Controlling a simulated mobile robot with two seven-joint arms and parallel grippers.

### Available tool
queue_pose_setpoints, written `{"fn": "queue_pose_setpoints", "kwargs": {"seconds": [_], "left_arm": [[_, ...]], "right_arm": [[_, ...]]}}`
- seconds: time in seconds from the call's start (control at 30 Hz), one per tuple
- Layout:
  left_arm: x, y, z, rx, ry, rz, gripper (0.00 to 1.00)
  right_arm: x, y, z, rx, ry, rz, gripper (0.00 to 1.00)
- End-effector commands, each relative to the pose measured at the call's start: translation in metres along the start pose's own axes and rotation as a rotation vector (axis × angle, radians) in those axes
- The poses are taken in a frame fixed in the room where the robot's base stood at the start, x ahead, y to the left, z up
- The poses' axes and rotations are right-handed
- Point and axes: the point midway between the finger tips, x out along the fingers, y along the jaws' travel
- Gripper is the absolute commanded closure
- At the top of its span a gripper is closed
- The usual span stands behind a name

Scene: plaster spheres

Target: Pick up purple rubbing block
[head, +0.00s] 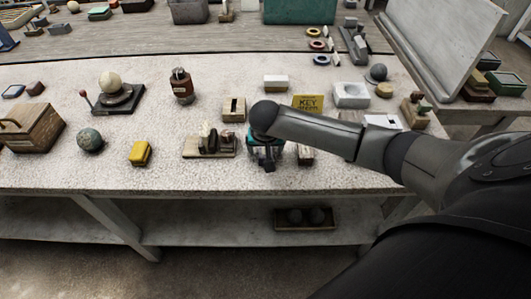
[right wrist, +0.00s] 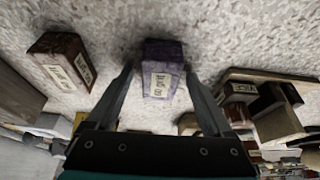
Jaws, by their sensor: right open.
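The purple rubbing block (right wrist: 163,57) with a pale label reading "60 grit" lies on the speckled table top in the right wrist view. My right gripper (right wrist: 159,70) is open, with one finger to each side of the block in the picture. I cannot tell whether either finger touches it. In the head view the right gripper (head: 266,164) points down near the table's front edge, and I cannot make out the block there, as the gripper and arm cover that spot. My left gripper is not in view.
A brown labelled block (right wrist: 66,60) lies to the left of the purple one in the wrist view. A wooden rack with blocks (head: 209,147) stands close to the left of my gripper in the head view. A yellow block (head: 140,152) lies farther left, with clear table between.

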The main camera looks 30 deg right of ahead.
Motion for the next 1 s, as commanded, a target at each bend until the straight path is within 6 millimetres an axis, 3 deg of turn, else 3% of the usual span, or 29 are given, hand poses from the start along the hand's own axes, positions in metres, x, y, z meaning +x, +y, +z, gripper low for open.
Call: {"fn": "queue_pose_setpoints", "kwargs": {"seconds": [0.13,0.87,1.0], "left_arm": [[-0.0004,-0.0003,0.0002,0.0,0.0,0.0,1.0],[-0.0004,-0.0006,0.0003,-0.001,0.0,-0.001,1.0],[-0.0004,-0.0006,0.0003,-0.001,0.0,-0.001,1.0]], "right_arm": [[-0.0005,-0.0002,-0.0002,0.0,0.0,0.0,0.15],[-0.0005,0.0004,0.0001,0.0,-0.001,0.001,0.97],[-0.0005,0.0005,0.0001,0.0,-0.001,0.001,1.0]]}}
